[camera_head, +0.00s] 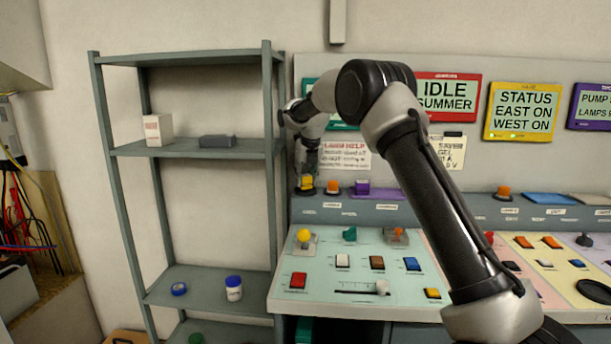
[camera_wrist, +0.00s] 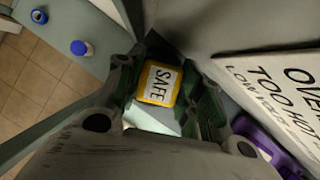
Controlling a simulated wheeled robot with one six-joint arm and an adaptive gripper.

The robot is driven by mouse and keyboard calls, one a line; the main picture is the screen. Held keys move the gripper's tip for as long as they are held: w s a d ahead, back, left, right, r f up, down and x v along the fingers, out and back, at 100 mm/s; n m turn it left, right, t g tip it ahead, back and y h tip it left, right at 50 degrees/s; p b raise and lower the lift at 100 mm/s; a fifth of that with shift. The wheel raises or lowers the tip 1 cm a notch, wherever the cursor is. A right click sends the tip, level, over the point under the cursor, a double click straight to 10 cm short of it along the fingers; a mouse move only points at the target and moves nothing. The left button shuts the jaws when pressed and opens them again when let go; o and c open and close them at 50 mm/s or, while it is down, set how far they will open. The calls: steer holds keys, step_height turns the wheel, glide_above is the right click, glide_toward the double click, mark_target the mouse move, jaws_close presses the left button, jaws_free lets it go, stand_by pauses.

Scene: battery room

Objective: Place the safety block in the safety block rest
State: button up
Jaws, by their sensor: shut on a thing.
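The safety block is a small yellow block with a white face marked SAFE (camera_wrist: 159,83). In the head view the yellow block (camera_head: 307,182) is at the left end of the console's raised ledge. My gripper (camera_head: 307,174) points down over it from above. In the wrist view the fingers of my gripper (camera_wrist: 165,88) stand on either side of the block and are shut on it. A dark edge shows just under the block in the head view. I cannot tell whether it is the safety block rest or whether the block touches it.
An orange block (camera_head: 333,187) and a purple holder (camera_head: 362,188) stand just right on the ledge. The grey shelf rack (camera_head: 274,150) is close on the left. The sloped console panel (camera_head: 330,280) with buttons and knobs lies below. A sign (camera_head: 345,155) is on the wall behind.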

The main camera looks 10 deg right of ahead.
steer(key=shift+f, duration=0.15)
steer(key=o, duration=1)
steer(key=shift+o, duration=0.2)
steer(key=v, duration=1.3)
steer(key=s+d+r+m, duration=0.3)
steer(key=s+m, duration=0.2)
steer(key=s, duration=0.1)
steer(key=s+d+r+m, duration=0.3)
steer(key=s+m, duration=0.1)
steer(key=s, duration=0.2)
steer(key=s+d+f+m, duration=0.1)
steer(key=s+d+m, duration=0.2)
steer(key=s+m, duration=0.7)
steer(key=s+d+f+m, duration=0.2)
steer(key=s+d+m, duration=0.35)
steer(key=s, duration=0.85)
steer(key=s+f+m, duration=0.4)
steer(key=s+m, duration=0.2)
steer(key=s, duration=0.1)
steer(key=s+f+m, duration=0.5)
steer(key=s+m, duration=0.1)
steer(key=s, duration=0.2)
steer(key=shift+s, duration=0.2)
